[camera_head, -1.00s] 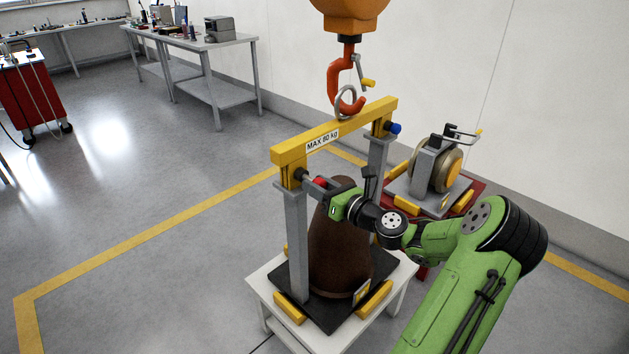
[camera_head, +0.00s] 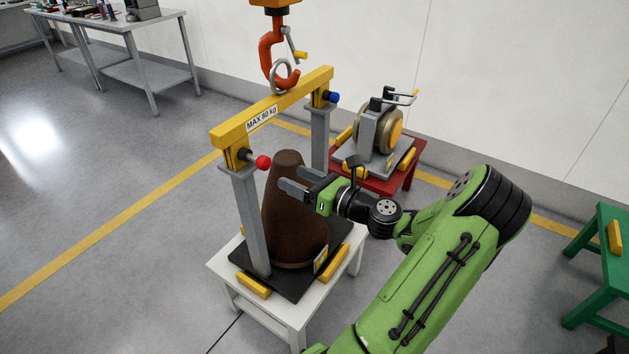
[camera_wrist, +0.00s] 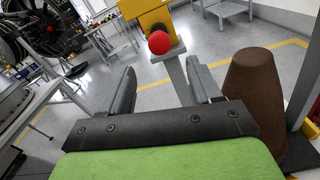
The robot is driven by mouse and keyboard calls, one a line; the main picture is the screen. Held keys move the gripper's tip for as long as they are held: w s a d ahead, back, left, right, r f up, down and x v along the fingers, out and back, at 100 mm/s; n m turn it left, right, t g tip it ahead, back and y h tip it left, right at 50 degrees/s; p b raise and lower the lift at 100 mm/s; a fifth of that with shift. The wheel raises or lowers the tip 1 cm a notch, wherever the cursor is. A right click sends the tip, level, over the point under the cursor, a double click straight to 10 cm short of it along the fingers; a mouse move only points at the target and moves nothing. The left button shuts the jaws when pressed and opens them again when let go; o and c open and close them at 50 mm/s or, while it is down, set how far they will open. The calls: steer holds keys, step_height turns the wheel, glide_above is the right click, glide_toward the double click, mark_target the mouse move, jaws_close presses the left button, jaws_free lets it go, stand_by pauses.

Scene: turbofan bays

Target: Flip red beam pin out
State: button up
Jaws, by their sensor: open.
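The red beam pin (camera_head: 263,162) is a red ball-ended pin at the near left end of the yellow lifting beam (camera_head: 285,103), above a grey post. In the wrist view the red pin (camera_wrist: 160,42) shows ahead, beyond and between my fingers. My gripper (camera_head: 291,180) is open and empty, to the right of the pin and slightly lower, apart from it. In the wrist view my gripper's two fingers (camera_wrist: 160,88) stand wide apart.
A brown cone (camera_head: 293,220) stands on the white stand (camera_head: 223,267), close to my gripper. An orange hook (camera_head: 268,62) holds the beam's ring. A blue pin (camera_head: 334,97) is at the far beam end. A red stand (camera_head: 402,178) stands behind; a green stand (camera_head: 590,265) is at right.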

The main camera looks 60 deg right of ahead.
steer(key=s, duration=0.5)
steer(key=shift+s+p, duration=0.15)
steer(key=shift+p, duration=0.25)
